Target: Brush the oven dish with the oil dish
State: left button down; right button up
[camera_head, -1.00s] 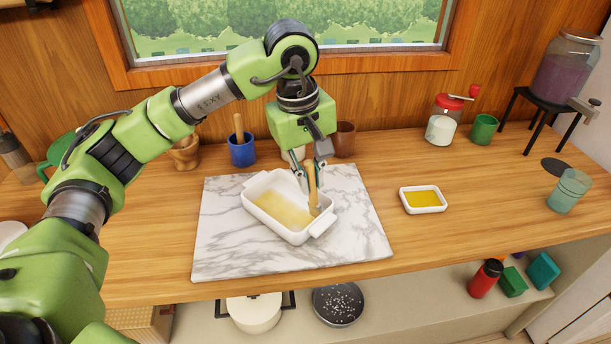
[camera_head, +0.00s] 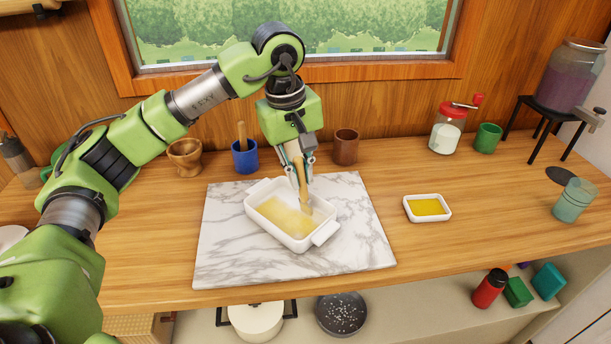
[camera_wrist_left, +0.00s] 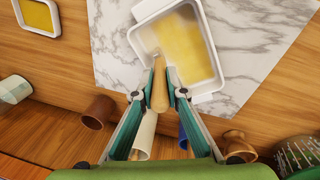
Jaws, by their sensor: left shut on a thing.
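The white oven dish (camera_head: 262,228) stands on a marble board (camera_head: 222,262), with yellow oil spread over much of its floor; it also shows in the left wrist view (camera_wrist_left: 211,62). My left gripper (camera_head: 302,172) is shut on the wooden handle of a brush (camera_head: 299,181), whose handle also shows in the left wrist view (camera_wrist_left: 159,92). The brush points down into the far right part of the oven dish; its tip is hard to make out. The small white oil dish (camera_head: 428,208) with yellow oil stands on the counter to the right. My right gripper is not in view.
Behind the board stand a wooden mortar (camera_head: 184,157), a blue cup (camera_head: 244,156) and a brown cup (camera_head: 346,147). A red-lidded jar (camera_head: 446,133), a green cup (camera_head: 487,138) and a glass (camera_head: 573,200) are at right. Counter around the oil dish is clear.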

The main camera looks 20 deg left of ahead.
pick_arm(q)
jog(key=shift+w+a+p, duration=0.6)
jog(key=shift+w+a, duration=0.75)
jog(key=shift+a, duration=2.7)
jog(key=shift+s+d, duration=2.05)
jog(key=shift+d, duration=4.05)
jog(key=w+a, duration=0.4)
jog(key=a, duration=0.8)
jog(key=shift+a, duration=0.15)
jog(key=shift+r, duration=0.15)
